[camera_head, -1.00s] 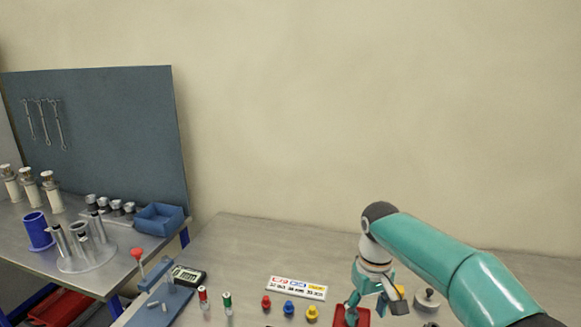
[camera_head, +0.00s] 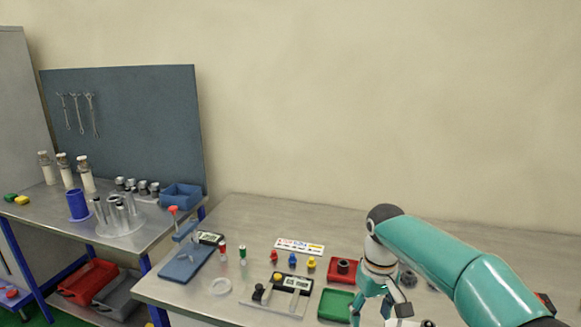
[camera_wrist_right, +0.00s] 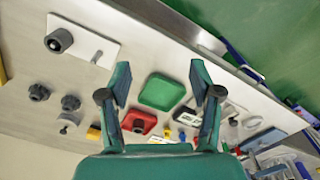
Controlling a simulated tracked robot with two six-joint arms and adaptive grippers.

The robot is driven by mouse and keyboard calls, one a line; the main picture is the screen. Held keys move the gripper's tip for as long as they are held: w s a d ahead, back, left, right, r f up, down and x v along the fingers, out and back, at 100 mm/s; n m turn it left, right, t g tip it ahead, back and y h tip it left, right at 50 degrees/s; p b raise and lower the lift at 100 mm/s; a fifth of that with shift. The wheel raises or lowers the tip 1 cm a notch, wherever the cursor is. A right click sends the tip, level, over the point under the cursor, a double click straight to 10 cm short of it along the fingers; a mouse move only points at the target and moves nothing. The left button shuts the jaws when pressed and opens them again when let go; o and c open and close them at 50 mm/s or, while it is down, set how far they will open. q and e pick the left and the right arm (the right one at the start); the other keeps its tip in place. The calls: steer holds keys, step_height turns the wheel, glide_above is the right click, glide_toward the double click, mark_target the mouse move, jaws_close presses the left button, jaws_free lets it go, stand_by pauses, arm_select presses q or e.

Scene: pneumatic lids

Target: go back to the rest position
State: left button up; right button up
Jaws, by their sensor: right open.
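My right gripper (camera_head: 379,308) is at the lower right of the head view, at the end of my teal arm, above the front of the workbench (camera_head: 240,215). In the right wrist view, its two fingers (camera_wrist_right: 160,75) stand wide apart with nothing between them. A green tray (camera_wrist_right: 162,92) shows beyond the gap, and a red tray (camera_wrist_right: 139,122) lies near the left finger. In the head view, the green tray (camera_head: 335,304) is just left of the gripper. The red tray (camera_head: 333,276) with a dark round part is behind it. My left gripper is not in view.
A blue press-like fixture (camera_head: 186,262), small red, blue and yellow parts (camera_head: 292,259) and a label plate (camera_head: 299,246) stand on the bench. A clear plate with a gauge (camera_head: 290,287) lies in front. A side table (camera_head: 150,225) holds cylinders and a blue bin (camera_head: 181,196).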

steer(key=s+d+f+g+y, duration=0.1)
steer(key=s+d+f+g, duration=0.1)
steer(key=s+f, duration=0.6)
steer(key=s+d+f+g, duration=0.1)
steer(key=s+f+g, duration=0.15)
steer(key=f, duration=0.85)
steer(key=s+a+f+m+t+y, duration=0.1)
steer(key=s+a+f+m+t, duration=0.1)
steer(key=s+f, duration=0.5)
steer(key=s+a+f+m+t+y, duration=0.2)
steer(key=s+a+f, duration=0.3)
steer(key=s, duration=0.5)
steer(key=shift+a+f+m+t, duration=0.25)
steer(key=shift+f+m+t, duration=0.3)
steer(key=shift+f, duration=0.4)
